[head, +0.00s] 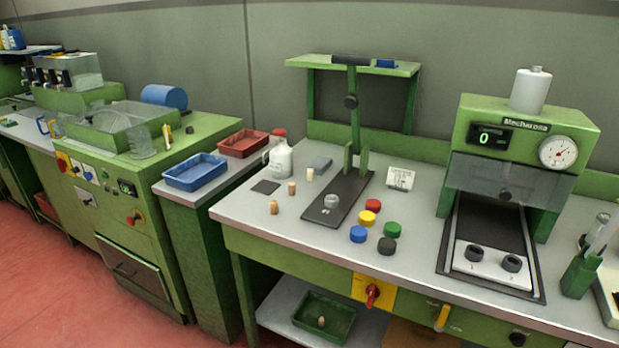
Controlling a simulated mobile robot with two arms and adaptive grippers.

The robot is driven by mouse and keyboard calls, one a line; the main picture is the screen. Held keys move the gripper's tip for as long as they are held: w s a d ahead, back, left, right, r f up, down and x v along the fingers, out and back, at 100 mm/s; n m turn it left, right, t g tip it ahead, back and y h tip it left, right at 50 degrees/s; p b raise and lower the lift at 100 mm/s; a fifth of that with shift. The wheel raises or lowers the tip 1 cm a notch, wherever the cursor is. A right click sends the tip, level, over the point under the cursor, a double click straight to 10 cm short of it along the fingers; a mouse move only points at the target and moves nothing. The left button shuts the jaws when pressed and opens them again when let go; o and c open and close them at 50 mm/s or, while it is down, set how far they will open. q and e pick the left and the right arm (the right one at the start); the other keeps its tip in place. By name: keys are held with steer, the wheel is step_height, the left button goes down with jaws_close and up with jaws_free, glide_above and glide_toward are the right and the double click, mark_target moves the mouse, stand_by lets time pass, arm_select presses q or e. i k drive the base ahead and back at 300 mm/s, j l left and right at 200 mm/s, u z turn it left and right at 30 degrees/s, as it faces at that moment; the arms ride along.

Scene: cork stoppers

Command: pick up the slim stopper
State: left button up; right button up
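Three small stoppers stand on the left part of the grey worktop: a brown one (274,207) nearest the front edge, a tan one (291,187) behind it, and a pale cream one (310,174) farther back. They stand upright and apart from each other. They are small in the picture, so I cannot tell surely which is the slim one. Another small tan piece (322,321), perhaps a stopper, is in the green tray (340,334) on the shelf below. Neither of my grippers is in view.
A dark square pad (265,187), a white bottle (280,160) and a black-based press stand (328,209) surround the stoppers. Several coloured caps, including a blue one (358,234), lie right of the stand. A green machine (515,150) stands farther right. The worktop's front left is clear.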

mark_target(291, 184)
steer(key=z, duration=1.25)
steer(key=u, duration=1.25)
steer(key=i+j+z, duration=0.5)
steer(key=i+j, duration=0.05)
steer(key=j, duration=0.1)
